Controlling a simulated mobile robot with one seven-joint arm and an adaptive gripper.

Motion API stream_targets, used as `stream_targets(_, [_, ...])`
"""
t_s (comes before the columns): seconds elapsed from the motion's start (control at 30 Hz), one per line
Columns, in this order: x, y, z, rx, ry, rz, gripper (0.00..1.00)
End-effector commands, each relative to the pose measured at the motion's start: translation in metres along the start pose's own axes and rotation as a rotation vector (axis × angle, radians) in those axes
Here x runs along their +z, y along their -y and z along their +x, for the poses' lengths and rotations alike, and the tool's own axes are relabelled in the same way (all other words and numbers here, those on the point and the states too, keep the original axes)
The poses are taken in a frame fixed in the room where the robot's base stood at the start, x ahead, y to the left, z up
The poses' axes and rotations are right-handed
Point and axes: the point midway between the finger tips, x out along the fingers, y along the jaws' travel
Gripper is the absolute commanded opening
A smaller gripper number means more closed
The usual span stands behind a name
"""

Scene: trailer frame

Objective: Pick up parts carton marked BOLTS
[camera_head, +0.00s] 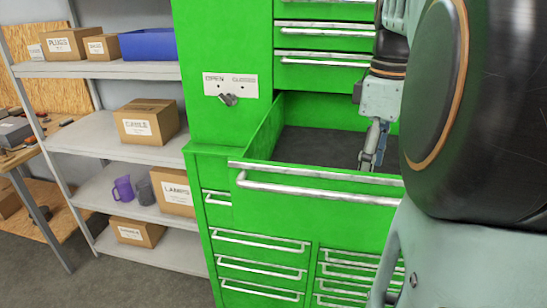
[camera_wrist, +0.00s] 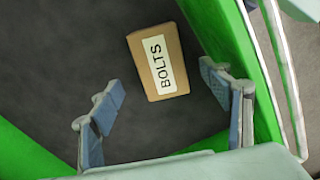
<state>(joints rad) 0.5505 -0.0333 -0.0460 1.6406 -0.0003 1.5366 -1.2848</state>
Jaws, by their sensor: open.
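The parts carton marked BOLTS (camera_wrist: 151,75) is a small brown box with a white label. In the wrist view it lies on the dark floor of the open green drawer (camera_head: 285,140), slightly tilted in the picture, with its label facing up. My gripper (camera_wrist: 165,100) is open and empty, its two blue-padded fingers apart. The carton shows beyond the fingertips, between their lines, and no finger appears to touch it. In the head view my gripper (camera_head: 372,155) points down into the drawer. The carton cannot be seen there, hidden by the drawer front or my arm.
Green drawer walls (camera_wrist: 225,40) stand close around my gripper. The drawer's front has a long metal handle (camera_head: 310,190). A grey shelf (camera_head: 110,70) at the left holds several other cartons, including one marked LAMPS (camera_head: 173,191), a blue bin (camera_head: 148,44) and a purple mug (camera_head: 123,189).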

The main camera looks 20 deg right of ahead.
Motion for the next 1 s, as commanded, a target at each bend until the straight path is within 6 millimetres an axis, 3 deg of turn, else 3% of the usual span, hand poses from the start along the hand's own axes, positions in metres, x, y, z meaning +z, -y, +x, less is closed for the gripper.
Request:
stream_targets(0.63, [0.003,0.001,0.072,0.000,0.001,0.002,0.71])
stream_targets(0.93, [0.003,0.001,0.078,0.002,0.001,0.002,0.71])
stream_targets(1.0, [0.003,0.001,0.078,0.002,0.001,0.002,0.64])
